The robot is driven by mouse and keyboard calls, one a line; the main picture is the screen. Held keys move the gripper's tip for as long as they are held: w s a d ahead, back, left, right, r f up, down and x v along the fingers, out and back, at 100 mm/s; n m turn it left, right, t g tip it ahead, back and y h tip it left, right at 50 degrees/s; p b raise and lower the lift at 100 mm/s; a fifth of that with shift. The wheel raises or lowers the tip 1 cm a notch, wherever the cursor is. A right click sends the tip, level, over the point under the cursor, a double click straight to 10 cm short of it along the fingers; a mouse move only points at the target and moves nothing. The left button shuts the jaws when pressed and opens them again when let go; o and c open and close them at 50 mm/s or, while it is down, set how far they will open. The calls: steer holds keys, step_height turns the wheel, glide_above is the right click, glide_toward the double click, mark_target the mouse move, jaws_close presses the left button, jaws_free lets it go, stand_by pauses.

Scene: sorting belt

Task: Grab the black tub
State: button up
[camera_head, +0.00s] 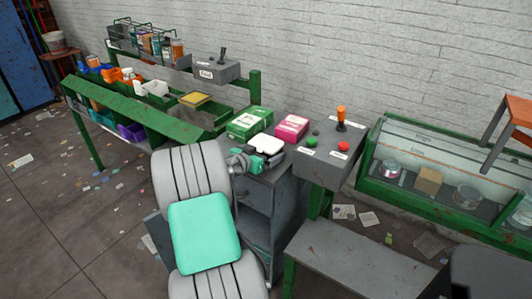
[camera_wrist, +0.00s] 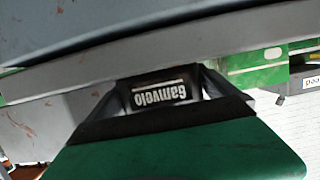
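A black tub with a white "Gamvelo" label (camera_wrist: 160,92) shows upside down in the wrist view, framed by the dark fingers of my gripper (camera_wrist: 168,96). In the head view my gripper (camera_head: 254,159) is at the cabinet top, beside a white-topped item (camera_head: 266,144) that appears to be the tub with its lid. The fingers stand apart, one on each side of the label. I cannot tell whether they press on the tub. My gripper and wrist hide much of its body.
A green carton (camera_head: 250,122) and a pink carton (camera_head: 292,127) stand close behind on the grey cabinet (camera_head: 257,194). A control box (camera_head: 325,151) with buttons and an orange-topped lever is to the right. A green-framed bin rack (camera_head: 130,121) is on the left.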

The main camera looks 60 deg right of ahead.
steer(key=c, duration=0.9)
steer(key=shift+r, duration=0.1)
